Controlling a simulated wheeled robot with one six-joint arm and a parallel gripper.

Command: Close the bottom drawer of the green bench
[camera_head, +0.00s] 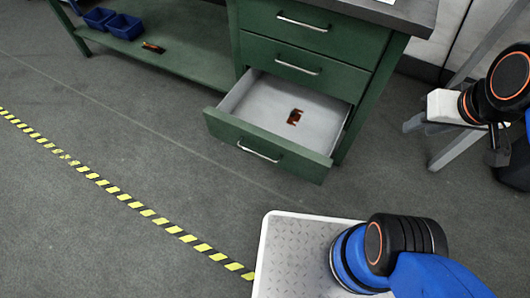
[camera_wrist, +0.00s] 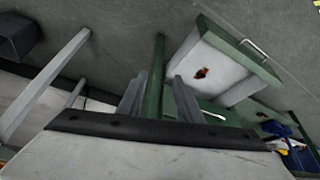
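The green bench (camera_head: 355,85) stands at the top centre in the head view. Its bottom drawer (camera_head: 222,124) is pulled well out, showing a pale grey inside and a metal bar handle (camera_head: 258,153) on its front. A small copper-brown piece (camera_head: 295,117) lies in it. The open drawer also shows in the wrist view (camera_wrist: 240,58), at upper right. My gripper (camera_wrist: 159,77) is open, with its two grey fingers apart and nothing held. A green bench post (camera_wrist: 157,70) shows beyond the gap between them. In the head view my gripper is right of the bench, away from the drawer front.
The two upper drawers (camera_head: 310,25) are shut. Blue bins (camera_head: 124,26) and a dark-and-orange item (camera_head: 153,47) sit on the low shelf at left. A grey-legged stand (camera_head: 455,150) is at right. The floor before the drawer is clear, with yellow-black tape (camera_head: 160,221) across it.

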